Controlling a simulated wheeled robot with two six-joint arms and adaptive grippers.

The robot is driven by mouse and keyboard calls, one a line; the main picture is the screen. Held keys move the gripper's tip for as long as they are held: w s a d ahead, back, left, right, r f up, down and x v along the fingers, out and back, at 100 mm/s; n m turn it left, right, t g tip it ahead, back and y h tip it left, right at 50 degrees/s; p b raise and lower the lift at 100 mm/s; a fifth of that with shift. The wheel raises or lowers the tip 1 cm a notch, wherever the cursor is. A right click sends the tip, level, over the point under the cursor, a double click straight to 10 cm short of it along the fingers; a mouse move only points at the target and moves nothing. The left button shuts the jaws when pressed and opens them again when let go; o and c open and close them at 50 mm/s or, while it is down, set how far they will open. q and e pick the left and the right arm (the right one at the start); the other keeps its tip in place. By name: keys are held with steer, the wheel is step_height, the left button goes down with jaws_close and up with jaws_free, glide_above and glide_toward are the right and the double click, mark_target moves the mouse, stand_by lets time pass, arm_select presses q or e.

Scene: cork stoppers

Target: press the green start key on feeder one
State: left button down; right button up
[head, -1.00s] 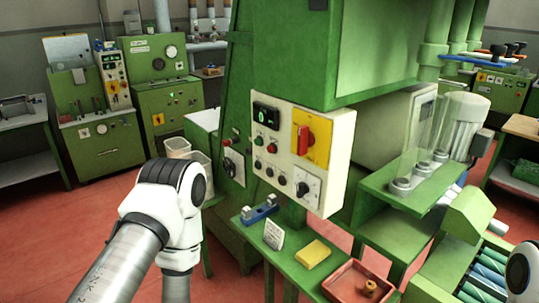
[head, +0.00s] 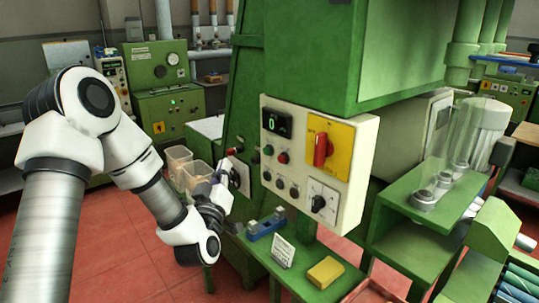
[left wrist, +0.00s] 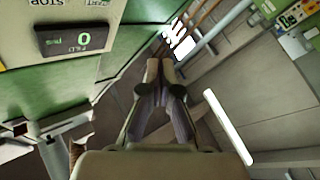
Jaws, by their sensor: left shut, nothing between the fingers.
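A white control panel (head: 318,160) is on the front of the green machine. It carries a green key (head: 267,150), a red key (head: 283,157) beside it, and a black display (head: 272,121) reading 0 above them. In the left wrist view the display (left wrist: 75,39) is at the upper left, upside down, under a STOP label; the keys are not clear there. My left gripper (head: 228,168) is shut and empty, pointing up left of the panel and below the green key's height. Its closed fingertips (left wrist: 160,66) are apart from the panel. My right gripper is out of view.
A yellow plate with a red rotary switch (head: 322,150) and a black knob (head: 319,203) share the panel. A shelf below holds a blue fixture (head: 266,225), a white card (head: 283,252) and a yellow block (head: 325,272). Pale bins (head: 180,165) stand behind my left arm.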

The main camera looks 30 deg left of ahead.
mark_target(267, 151)
arm_select(q)
steer(key=w+d, duration=0.3)
steer(key=w, duration=0.5)
steer(key=shift+d+r+b, duration=0.25)
steer(key=shift+d+b, duration=0.1)
steer(key=shift+b, duration=0.05)
stand_by(0.4)
steer(key=shift+w, duration=0.1)
stand_by(0.9)
steer(key=shift+w+d, duration=0.2)
steer(key=shift+w, duration=0.15)
